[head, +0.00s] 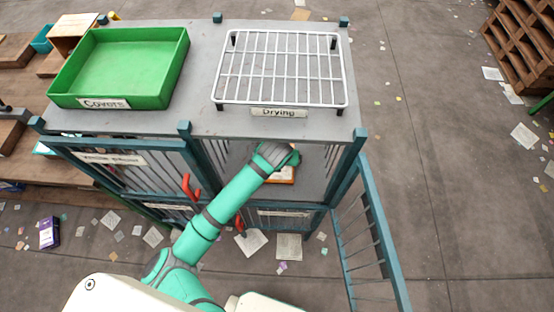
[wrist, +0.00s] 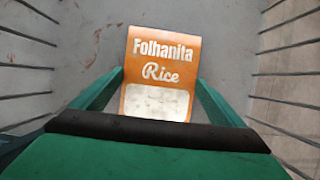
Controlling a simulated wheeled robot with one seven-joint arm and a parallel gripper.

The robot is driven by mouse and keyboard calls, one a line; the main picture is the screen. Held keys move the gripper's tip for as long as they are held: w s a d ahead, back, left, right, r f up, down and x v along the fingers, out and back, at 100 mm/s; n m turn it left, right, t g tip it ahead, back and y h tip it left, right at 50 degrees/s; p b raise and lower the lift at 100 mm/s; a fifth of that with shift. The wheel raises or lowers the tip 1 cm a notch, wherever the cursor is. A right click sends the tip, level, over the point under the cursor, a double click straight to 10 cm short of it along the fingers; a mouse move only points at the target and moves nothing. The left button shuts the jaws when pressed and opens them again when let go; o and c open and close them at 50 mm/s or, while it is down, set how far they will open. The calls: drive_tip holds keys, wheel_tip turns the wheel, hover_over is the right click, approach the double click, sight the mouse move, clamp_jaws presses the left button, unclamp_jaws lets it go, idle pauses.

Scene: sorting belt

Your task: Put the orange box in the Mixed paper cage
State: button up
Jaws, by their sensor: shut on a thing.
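The orange box (wrist: 162,50), printed "Folhanita Rice", is between the two green fingers of my gripper (wrist: 160,85) in the wrist view. My gripper is shut on it. In the head view my arm reaches through the open front of the upper right cage compartment (head: 325,165). The orange box (head: 283,178) shows there just below my gripper (head: 284,162), partly hidden by it. I cannot tell whether the box touches the compartment floor. The small label plates on the cages, including one at the upper left (head: 112,158), are not readable, so I cannot tell which is Mixed paper.
A barred door (head: 372,235) stands swung open at the right. Bars flank the grey floor (wrist: 230,60) in the wrist view. On top stand a green tray (head: 125,65) marked "Covers" and a white rack (head: 280,68) marked "Drying". A purple box (head: 49,232) lies on the littered ground.

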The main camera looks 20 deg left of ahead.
drive_tip(key=o, duration=0.8)
drive_tip(key=shift+f, duration=0.1)
drive_tip(key=shift+s+r, duration=0.15)
drive_tip(key=shift+r, duration=0.35)
drive_tip(key=shift+s+d+r, duration=0.25)
drive_tip(key=shift+s+r, duration=0.85)
drive_tip(key=shift+r, duration=0.05)
drive_tip(key=s+d, duration=0.1)
drive_tip(key=s, duration=0.2)
drive_tip(key=s+d, duration=0.1)
drive_tip(key=s, duration=0.2)
drive_tip(key=s+d, duration=0.1)
drive_tip(key=s, duration=0.3)
drive_tip(key=shift+s+d, duration=0.1)
